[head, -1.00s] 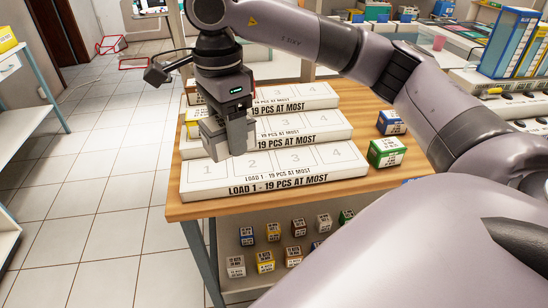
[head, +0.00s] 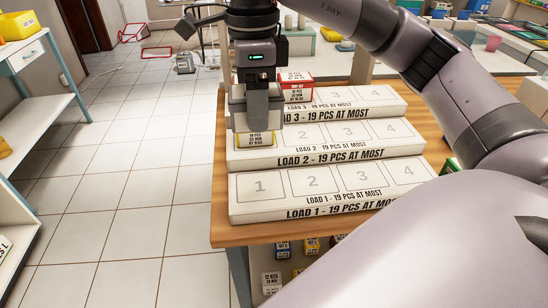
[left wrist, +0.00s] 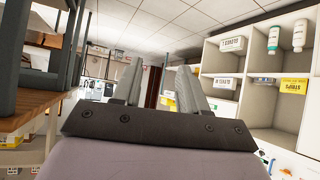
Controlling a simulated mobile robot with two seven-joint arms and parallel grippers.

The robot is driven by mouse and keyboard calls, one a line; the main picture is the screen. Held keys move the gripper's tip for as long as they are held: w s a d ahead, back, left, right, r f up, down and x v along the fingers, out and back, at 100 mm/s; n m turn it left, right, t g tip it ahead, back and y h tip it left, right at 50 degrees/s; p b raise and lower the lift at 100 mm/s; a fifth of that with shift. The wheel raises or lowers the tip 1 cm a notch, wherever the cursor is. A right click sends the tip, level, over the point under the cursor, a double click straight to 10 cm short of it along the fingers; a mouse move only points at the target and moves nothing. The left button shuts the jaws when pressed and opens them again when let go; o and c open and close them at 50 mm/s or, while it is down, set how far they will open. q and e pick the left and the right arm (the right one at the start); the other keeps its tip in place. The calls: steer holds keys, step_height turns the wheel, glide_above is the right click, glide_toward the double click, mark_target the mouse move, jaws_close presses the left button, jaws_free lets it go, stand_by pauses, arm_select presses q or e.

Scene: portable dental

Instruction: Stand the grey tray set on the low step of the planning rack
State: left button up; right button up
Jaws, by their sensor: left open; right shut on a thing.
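The white planning rack has three steps; its low step (head: 330,198), marked LOAD 1, has bare numbered slots. My right gripper (head: 257,125) points down in front of the rack's left side. It is shut on a plain grey block, the grey tray set (head: 238,112), which is partly hidden behind the near finger. The block appears above the low step, overlapping the middle step in the picture; its exact height is unclear. My left gripper (left wrist: 158,88) is open and empty in the left wrist view, away from the rack.
A yellow-labelled box (head: 255,140) sits at the left of the middle step, below the gripper. A red-topped box (head: 297,88) stands on the top step. Small boxes (head: 283,250) lie on the shelf underneath. A white shelf unit (left wrist: 260,75) shows in the left wrist view.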

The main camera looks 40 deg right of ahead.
mark_target(260, 187)
step_height(260, 187, down, 15)
steer(key=shift+f+b, duration=0.1)
steer(key=shift+b, duration=0.6)
steer(key=shift+f, duration=0.15)
steer(key=o, duration=0.9)
step_height(260, 187, up, 12)
steer(key=shift+r+p, duration=0.2)
steer(key=shift+p, duration=0.25)
